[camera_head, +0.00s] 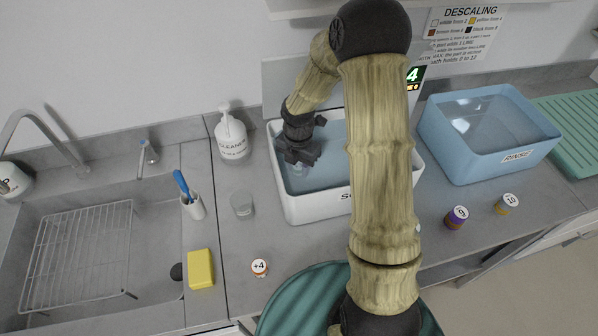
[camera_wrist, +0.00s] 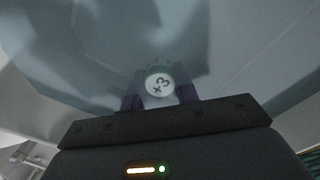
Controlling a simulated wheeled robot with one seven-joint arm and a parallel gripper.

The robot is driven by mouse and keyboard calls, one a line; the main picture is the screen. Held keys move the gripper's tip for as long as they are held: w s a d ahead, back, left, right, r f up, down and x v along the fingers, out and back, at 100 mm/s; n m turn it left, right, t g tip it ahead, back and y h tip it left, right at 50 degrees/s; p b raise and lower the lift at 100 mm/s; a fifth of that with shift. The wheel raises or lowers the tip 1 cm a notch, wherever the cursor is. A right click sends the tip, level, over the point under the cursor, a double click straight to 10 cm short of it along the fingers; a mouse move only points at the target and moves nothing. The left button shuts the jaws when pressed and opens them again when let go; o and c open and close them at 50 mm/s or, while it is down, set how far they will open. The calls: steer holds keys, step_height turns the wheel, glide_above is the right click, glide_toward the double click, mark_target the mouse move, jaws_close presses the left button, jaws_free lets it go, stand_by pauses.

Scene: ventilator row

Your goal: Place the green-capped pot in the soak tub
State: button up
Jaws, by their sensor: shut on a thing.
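The soak tub (camera_head: 393,184) is a white tub of bluish liquid, its front label partly hidden by my arm. My gripper (camera_head: 297,163) reaches down inside its left part. In the wrist view my gripper (camera_wrist: 160,100) is shut on a small pot (camera_wrist: 158,82) between its two fingers. The pot's white top reads "+3" and has a greenish rim. The pot is seen from above, with bluish liquid around it; whether it touches the tub floor cannot be told. In the head view the pot is mostly hidden by my gripper.
A blue rinse tub (camera_head: 485,160) stands right of the soak tub. A glass (camera_head: 241,205) and cleaner bottle (camera_head: 231,137) are to the left.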

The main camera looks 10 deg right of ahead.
mark_target(299, 175)
steer(key=shift+f, duration=0.15)
steer(key=shift+f+p, duration=0.35)
steer(key=shift+f, duration=1.3)
steer(key=shift+f, duration=0.15)
steer(key=o, duration=1.1)
steer(key=shift+c, duration=0.2)
steer(key=shift+r+b, duration=0.3)
steer(key=shift+r, duration=3.65)
